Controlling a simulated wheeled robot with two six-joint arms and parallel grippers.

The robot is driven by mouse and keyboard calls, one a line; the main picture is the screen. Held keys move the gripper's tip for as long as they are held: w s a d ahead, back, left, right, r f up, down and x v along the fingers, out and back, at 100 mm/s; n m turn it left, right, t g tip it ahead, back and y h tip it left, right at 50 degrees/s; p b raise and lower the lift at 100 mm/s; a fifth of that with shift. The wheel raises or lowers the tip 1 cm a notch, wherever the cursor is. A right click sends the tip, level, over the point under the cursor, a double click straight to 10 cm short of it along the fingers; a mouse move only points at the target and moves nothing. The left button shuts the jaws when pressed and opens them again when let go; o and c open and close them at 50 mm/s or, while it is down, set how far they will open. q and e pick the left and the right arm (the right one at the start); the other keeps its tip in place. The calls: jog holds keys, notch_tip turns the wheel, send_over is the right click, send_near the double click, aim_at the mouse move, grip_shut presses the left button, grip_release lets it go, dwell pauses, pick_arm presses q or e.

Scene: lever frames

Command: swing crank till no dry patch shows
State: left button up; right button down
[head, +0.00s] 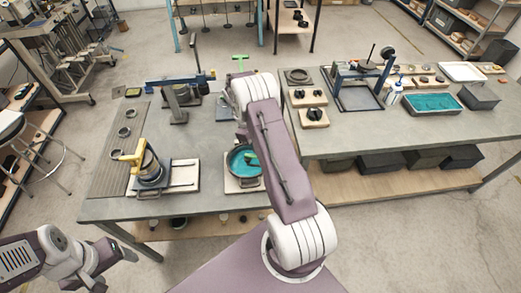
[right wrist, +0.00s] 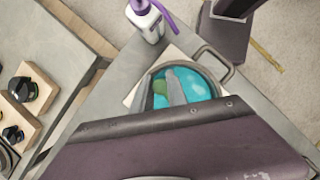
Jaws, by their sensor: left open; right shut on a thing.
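A round pan (head: 231,171) with turquoise contents stands on a pale board at the grey bench's front edge. It also shows in the right wrist view (right wrist: 212,84), with a side handle. My arm hides part of the pan in both views, so I cannot tell whether a dry patch shows there. My left gripper (head: 118,267) is open and empty, off the bench's front edge.
A yellow-handled device (head: 137,157) stands on the bench left of the pan. A white bottle with a purple top (right wrist: 146,20) is close to the pan. A second bench (head: 345,140) on the right holds a turquoise tray (head: 432,103) and knobs on wooden blocks.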

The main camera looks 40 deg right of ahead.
jog(key=c, duration=1.3)
grip_release()
jog(key=b+v, duration=0.2)
jog(key=v, duration=0.7)
